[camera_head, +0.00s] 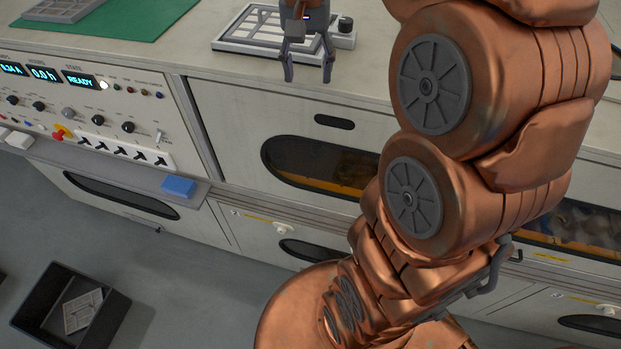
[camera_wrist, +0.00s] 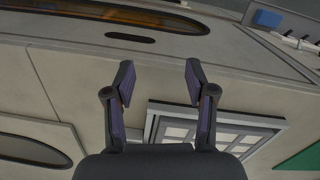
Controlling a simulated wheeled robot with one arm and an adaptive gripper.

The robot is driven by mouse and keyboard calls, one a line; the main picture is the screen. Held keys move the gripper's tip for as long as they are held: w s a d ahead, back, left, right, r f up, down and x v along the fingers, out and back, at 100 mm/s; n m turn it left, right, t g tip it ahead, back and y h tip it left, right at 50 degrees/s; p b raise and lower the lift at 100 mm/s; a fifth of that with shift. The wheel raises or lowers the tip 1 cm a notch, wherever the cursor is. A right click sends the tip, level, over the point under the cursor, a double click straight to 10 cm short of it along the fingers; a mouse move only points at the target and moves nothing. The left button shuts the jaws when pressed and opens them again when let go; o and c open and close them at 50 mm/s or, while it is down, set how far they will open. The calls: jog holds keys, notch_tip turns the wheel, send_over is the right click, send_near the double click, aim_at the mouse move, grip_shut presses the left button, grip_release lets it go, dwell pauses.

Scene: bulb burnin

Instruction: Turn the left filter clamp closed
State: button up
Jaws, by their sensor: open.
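A grey filter frame (camera_head: 248,38) with a grid lies on the bench top in the head view. A dark round knob (camera_head: 345,26) stands at its right end; I cannot tell for sure whether it is the left filter clamp. My gripper (camera_head: 308,68) points down, open and empty, in front of the frame and left of the knob. In the wrist view the gripper's two fingers (camera_wrist: 159,78) are spread over bare bench, with the frame (camera_wrist: 222,121) beside the right finger. No clamp is clear in the wrist view, and my gripper hides part of the frame in the head view.
A green mat (camera_head: 125,22) with another grid piece lies at the back left. A control panel (camera_head: 85,105) with lit displays and knobs is at left, with a blue block (camera_head: 178,187) on its ledge. A black bin (camera_head: 70,308) stands on the floor.

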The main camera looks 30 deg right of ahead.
jog(key=s+a+f+n+b, duration=0.4)
jog(key=s+a+f, duration=0.3)
jog(key=s+f, duration=0.5)
jog(key=shift+s+f+n+g, duration=0.3)
jog(key=shift+f+n, duration=0.1)
jog(key=shift+n, duration=0.2)
jog(key=shift+a, duration=0.1)
jog(key=s+a+f+n, duration=0.1)
jog(key=s+f+n, duration=0.1)
jog(key=s+f, duration=0.3)
jog(key=s, duration=0.3)
jog(key=shift+a+f, duration=0.2)
jog(key=shift+a, duration=0.15)
jog(key=shift+w, duration=0.1)
